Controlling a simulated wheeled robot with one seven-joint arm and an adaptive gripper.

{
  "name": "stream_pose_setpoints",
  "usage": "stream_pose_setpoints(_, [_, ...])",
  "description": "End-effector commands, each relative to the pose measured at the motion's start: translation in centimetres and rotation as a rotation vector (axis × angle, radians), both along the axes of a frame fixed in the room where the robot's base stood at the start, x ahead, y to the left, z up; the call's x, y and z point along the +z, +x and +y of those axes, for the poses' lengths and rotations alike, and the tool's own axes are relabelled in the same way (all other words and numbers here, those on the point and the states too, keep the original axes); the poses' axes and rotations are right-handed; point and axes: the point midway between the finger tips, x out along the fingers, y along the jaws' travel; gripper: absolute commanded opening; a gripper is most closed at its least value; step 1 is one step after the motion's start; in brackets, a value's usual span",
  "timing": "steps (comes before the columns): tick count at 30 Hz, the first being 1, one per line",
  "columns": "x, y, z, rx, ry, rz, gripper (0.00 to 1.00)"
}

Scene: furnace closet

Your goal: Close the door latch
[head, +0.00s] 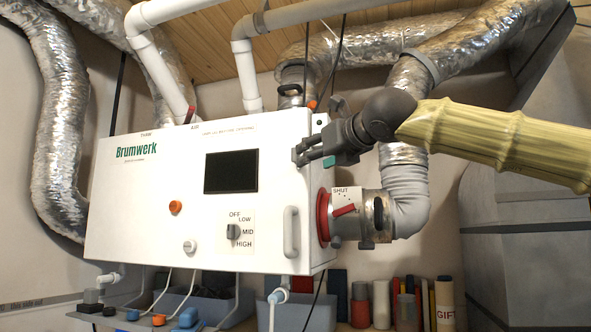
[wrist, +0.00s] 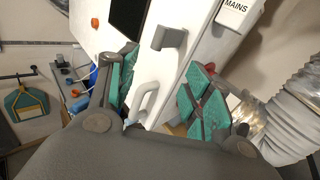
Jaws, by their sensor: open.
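The white furnace cabinet marked Brumwerk (head: 140,200) has a front door with a pale bar handle (head: 291,232) at its lower right. The handle also shows between my fingers in the wrist view (wrist: 147,102). A grey block-shaped fitting (wrist: 168,38), which looks like the latch, sticks out from the door near its edge in the wrist view. In the head view I cannot make it out near my gripper. My gripper (head: 306,152) is open and empty beside the cabinet's upper right edge. Its teal finger pads (wrist: 160,100) are spread apart. I cannot tell whether the fingers touch the cabinet.
A red collar and duct valve marked SHUT (head: 345,209) stick out from the cabinet's right side, below my gripper. Silver ducts (head: 60,130) and white pipes (head: 160,70) surround the cabinet. A dial (head: 233,232) and a dark screen (head: 231,171) are on its front. Bins (head: 205,308) stand below.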

Motion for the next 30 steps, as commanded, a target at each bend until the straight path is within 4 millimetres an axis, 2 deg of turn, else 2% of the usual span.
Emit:
stream_pose_setpoints(1, [1.4, -0.9, -0.5, 0.007, 0.033, -0.004, 0.5])
stream_pose_setpoints(3, [2.7, -1.8, -0.7, 0.016, 0.062, -0.007, 0.5])
stream_pose_setpoints(7, [3.6, -1.8, -0.3, 0.026, 0.08, -0.006, 0.5])
stream_pose_setpoints(24, [3.6, 5.6, 3.9, 0.03, 0.077, -0.005, 0.5])
stream_pose_setpoints(30, [3.5, 7.0, 4.6, 0.028, 0.077, -0.006, 0.5])
